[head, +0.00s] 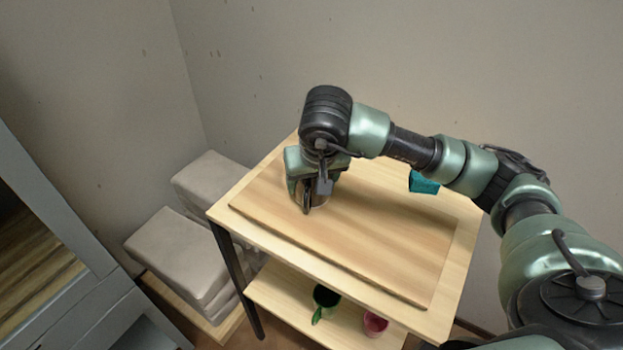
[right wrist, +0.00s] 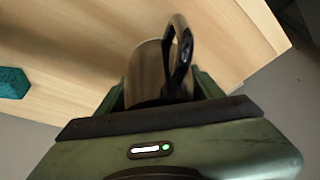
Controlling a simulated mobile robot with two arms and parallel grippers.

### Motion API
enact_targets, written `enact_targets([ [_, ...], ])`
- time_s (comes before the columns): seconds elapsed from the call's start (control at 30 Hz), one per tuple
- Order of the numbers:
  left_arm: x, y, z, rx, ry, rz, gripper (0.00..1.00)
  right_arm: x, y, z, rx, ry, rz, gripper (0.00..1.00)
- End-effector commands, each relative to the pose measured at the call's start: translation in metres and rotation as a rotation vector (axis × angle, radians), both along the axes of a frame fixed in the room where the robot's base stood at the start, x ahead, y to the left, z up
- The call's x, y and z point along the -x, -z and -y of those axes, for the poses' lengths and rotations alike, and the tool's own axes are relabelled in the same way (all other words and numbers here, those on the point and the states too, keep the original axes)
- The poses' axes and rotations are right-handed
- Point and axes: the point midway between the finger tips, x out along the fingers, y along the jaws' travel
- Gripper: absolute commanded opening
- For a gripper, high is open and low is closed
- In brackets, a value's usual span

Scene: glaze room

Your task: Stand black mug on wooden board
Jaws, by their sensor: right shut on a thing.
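The wooden board (head: 385,225) lies flat on the top of the wooden table and covers most of it. My right gripper (head: 312,190) points down over the board's left end and is shut on a mug. Only part of the mug (head: 323,198) shows below the jaws, with a dark handle. In the right wrist view the mug (right wrist: 147,72) sits between the fingers (right wrist: 165,92), its black handle (right wrist: 181,58) toward the camera's upper side; its body looks brownish-grey there. I cannot tell whether its base touches the board. My left gripper is not in view.
A teal block-like object (head: 424,182) is at the table's back edge, partly behind my right arm. Stacked pale blocks (head: 180,255) stand left of the table. The board's middle and right are clear.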

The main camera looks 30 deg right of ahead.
Motion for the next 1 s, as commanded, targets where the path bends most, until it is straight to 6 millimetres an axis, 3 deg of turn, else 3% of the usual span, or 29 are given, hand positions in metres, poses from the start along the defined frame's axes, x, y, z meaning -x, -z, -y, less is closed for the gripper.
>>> enact_targets([
  [0.37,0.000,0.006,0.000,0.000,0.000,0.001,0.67,-0.001,0.004,0.000,-0.001,0.001,0.003,0.12],
  [0.4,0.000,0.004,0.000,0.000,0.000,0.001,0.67,0.000,0.003,0.000,0.000,0.001,0.001,0.78],
  [0.43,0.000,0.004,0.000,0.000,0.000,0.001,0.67,0.000,0.002,0.000,0.000,0.001,0.001,0.86],
  [0.77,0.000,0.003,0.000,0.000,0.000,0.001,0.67,0.000,0.002,0.000,-0.001,0.000,0.000,0.88],
  [1.0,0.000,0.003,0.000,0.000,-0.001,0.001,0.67,0.007,-0.023,-0.003,-0.002,-0.002,0.007,0.88],
])
